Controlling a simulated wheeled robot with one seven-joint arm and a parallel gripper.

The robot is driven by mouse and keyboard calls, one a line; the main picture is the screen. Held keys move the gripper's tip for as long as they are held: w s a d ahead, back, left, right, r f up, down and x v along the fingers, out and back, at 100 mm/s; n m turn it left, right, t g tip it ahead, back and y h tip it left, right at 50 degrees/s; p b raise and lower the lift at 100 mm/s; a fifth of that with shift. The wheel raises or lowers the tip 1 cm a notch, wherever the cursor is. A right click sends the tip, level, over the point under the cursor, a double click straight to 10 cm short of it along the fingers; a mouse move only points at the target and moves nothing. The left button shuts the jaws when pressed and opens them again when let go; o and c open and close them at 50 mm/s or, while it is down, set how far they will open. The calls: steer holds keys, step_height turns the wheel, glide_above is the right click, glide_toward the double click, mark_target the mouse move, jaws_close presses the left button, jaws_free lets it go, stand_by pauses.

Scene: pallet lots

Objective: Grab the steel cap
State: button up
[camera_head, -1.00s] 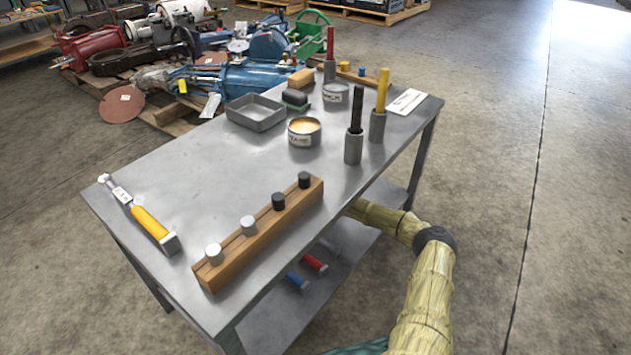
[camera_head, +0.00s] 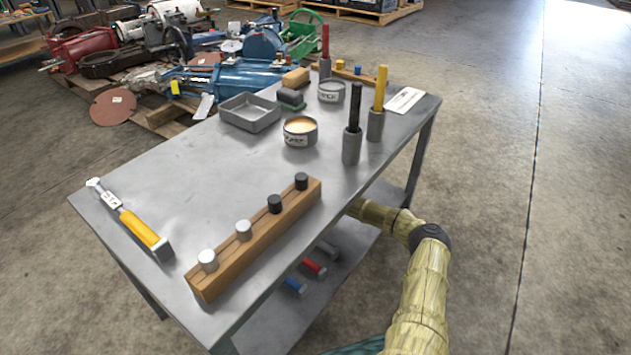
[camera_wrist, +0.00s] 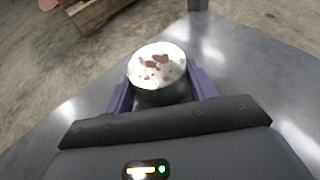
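A round cap-like piece (camera_wrist: 158,72), with a pale top marked by rust-brown spots and a darker metal side, shows in the wrist view. It may be the steel cap. My gripper (camera_wrist: 160,82) has its two purple fingers on either side of it; I cannot tell whether they press on it. In the head view my arm reaches under the tabletop, and the gripper is hidden. On the table, a wooden block (camera_head: 240,262) holds two silver-topped pegs (camera_head: 208,260) and two black ones (camera_head: 275,204).
The steel table (camera_head: 165,185) also carries a yellow-handled tool (camera_head: 138,228), a grey tray (camera_head: 250,118), round tins (camera_head: 300,138) and upright holders (camera_head: 352,148). Its lower shelf (camera_head: 290,318) holds red (camera_head: 314,267) and blue (camera_head: 294,286) handled pieces. Open floor lies right.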

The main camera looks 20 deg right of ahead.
steer(key=shift+d, duration=0.3)
steer(key=shift+c, duration=0.6)
steer(key=shift+d+r+p, duration=0.15)
steer(key=shift+r+p, duration=0.2)
steer(key=shift+r, duration=0.1)
step_height(320, 180, up, 9)
steer(key=p, duration=0.7)
steer(key=shift+w+r, duration=0.1)
steer(key=shift+a, duration=0.25)
